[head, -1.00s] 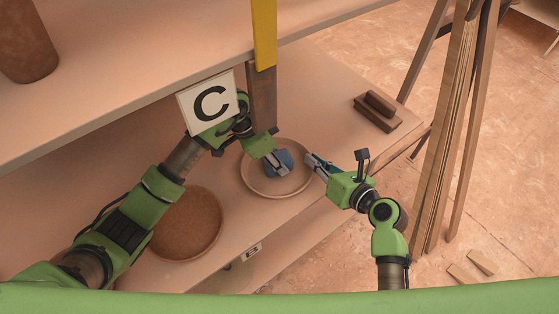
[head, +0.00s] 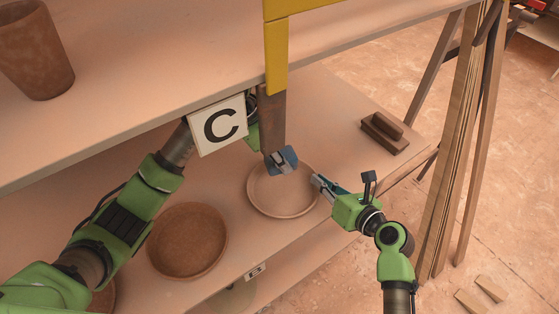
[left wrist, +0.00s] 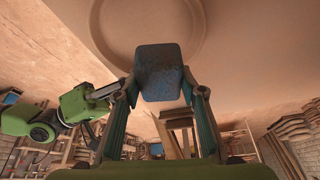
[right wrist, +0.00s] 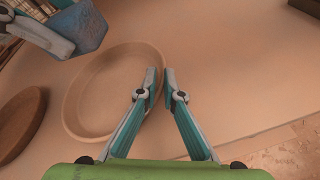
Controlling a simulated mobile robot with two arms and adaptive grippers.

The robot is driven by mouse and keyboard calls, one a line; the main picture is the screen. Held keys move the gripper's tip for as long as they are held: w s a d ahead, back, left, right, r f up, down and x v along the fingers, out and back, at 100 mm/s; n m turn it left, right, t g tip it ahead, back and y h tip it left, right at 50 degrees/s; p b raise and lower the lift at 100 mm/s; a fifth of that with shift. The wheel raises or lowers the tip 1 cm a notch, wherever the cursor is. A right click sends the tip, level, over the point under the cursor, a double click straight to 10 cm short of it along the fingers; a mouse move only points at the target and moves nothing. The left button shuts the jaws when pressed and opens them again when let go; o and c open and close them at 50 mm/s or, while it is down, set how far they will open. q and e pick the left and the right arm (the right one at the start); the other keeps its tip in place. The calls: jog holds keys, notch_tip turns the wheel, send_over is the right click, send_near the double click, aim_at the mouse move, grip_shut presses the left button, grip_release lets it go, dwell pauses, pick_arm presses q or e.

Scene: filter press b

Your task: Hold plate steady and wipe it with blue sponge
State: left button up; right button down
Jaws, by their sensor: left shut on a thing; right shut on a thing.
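The pale clay plate (head: 290,206) lies on the lower shelf; it also shows in the right wrist view (right wrist: 100,110). My right gripper (head: 318,181) is shut on the plate's right rim, with its fingertips (right wrist: 160,78) either side of the rim. My left gripper (head: 274,163) is shut on the blue sponge (head: 289,157), which is at the plate's back edge. The sponge shows between the fingers in the left wrist view (left wrist: 158,72) and at top left in the right wrist view (right wrist: 82,28). I cannot tell whether it touches the plate.
A brown round dish (head: 187,240) lies left of the plate. A dark wooden block with a handle (head: 385,133) is at the back right. The upper shelf, with a clay pot (head: 35,50), a "C" sign (head: 220,125) and a yellow-topped post (head: 276,55), overhangs my left arm.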

jog(key=shift+s+f, duration=0.15)
jog(key=shift+f, duration=0.25)
jog(key=c, duration=2.1)
grip_release()
jog(key=shift+r, duration=0.1)
jog(key=shift+r, duration=0.1)
jog(key=v, duration=1.2)
jog(key=shift+d, duration=0.1)
